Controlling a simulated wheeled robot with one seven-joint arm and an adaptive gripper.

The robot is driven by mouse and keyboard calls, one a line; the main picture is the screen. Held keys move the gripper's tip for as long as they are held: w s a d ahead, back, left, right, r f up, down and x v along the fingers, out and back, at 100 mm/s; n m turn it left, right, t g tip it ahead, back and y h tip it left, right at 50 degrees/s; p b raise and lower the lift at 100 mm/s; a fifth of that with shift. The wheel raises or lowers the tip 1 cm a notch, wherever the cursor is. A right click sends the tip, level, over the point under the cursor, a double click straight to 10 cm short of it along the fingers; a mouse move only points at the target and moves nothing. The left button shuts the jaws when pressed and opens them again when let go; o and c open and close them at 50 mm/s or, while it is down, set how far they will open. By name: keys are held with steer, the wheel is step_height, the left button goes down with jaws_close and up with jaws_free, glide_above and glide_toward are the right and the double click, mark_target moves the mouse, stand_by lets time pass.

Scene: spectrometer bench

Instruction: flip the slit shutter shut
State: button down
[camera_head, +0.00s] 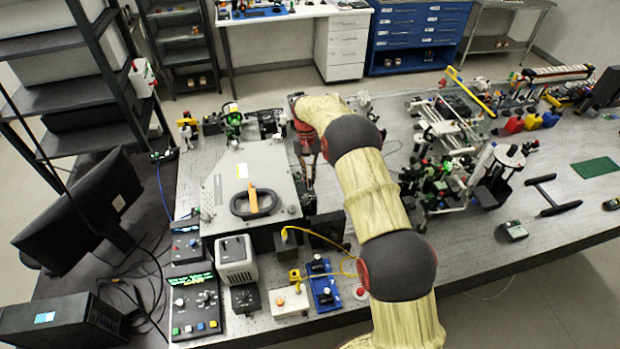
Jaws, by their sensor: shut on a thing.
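My gripper (309,168) points down at the right side of the grey spectrometer box (228,178), beyond the bend of my arm. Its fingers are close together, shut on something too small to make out. The slit shutter cannot be told apart from the dark parts around the fingertips, so its position is unclear.
Green and black optics (233,120) stand behind the box. A crowded optical setup (450,170) is to the right of my arm. Control boxes (195,305), a white power unit (236,260) and yellow cables fill the front. The bench's right front is fairly clear.

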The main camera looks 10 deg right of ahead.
steer(key=shift+w+f+g, duration=0.2)
steer(key=shift+w+g, duration=0.3)
steer(key=shift+g, duration=0.4)
steer(key=shift+w+g, duration=0.25)
steer(key=shift+g, duration=0.25)
steer(key=c, duration=1.9)
jaws_free()
steer(key=shift+a, duration=0.1)
